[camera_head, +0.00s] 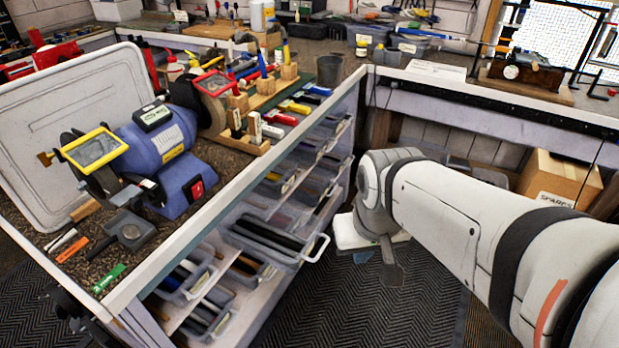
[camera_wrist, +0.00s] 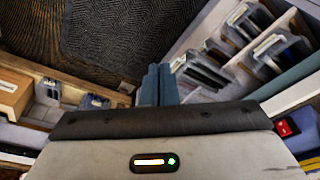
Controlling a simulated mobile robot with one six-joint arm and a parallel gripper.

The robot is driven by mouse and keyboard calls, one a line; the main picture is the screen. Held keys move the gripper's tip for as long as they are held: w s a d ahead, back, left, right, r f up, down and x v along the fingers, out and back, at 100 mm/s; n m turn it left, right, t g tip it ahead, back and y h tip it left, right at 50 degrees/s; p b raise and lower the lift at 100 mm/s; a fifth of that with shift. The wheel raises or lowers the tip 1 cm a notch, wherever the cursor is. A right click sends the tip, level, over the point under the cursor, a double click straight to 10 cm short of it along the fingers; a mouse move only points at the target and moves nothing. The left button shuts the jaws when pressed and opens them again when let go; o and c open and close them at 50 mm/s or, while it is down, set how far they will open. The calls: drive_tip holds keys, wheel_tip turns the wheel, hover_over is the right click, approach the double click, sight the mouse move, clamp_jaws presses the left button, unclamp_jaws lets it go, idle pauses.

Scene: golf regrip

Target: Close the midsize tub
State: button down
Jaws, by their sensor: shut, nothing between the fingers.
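A clear tub (camera_head: 268,237) with dark grips lying in it juts out from the shelf unit under the bench in the head view. Its white handle (camera_head: 317,248) faces right, toward the aisle. It looks like the midsize tub, though several tubs look alike. My gripper (camera_wrist: 158,72) is shut and empty in the wrist view, its two blue-grey fingers together. In the head view my arm's end hangs over the dark mat, right of the tub and apart from it. The wrist view shows clear tubs (camera_wrist: 280,48) at the upper right; I cannot tell which one is the jutting tub.
Other tubs (camera_head: 183,282) fill the shelves beside it. The bench above holds a blue grinder (camera_head: 165,150) and several tools. A cardboard box (camera_head: 560,180) stands under the right bench. The dark mat (camera_head: 350,310) in front of the shelves is clear floor.

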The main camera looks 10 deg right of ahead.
drive_tip(key=w+d+f+m+g+y+b, duration=0.1)
drive_tip(key=w+f+m+y+b, duration=0.15)
drive_tip(key=f+m+b, duration=0.4)
drive_tip(key=w+d+f+m+y+b, duration=0.1)
drive_tip(key=w+f+m+y+b, duration=0.15)
drive_tip(key=f+m+b, duration=0.45)
drive_tip(key=w+d+f+m+t+y+b, duration=0.35)
drive_tip(key=w+d+f+m+b, duration=0.35)
drive_tip(key=w+d+f+m, duration=0.4)
drive_tip(key=w+a+f+b, duration=0.2)
drive_tip(key=a, duration=0.3)
drive_tip(key=w+a+f+t+b, duration=0.1)
drive_tip(key=w+a, duration=0.2)
drive_tip(key=a, duration=0.3)
drive_tip(key=shift+w+a+f+m+b, duration=0.15)
drive_tip(key=shift+a+f+m+b, duration=0.05)
drive_tip(key=shift+f+m+b, duration=0.2)
drive_tip(key=shift+d, duration=0.1)
drive_tip(key=shift+w, duration=0.1)
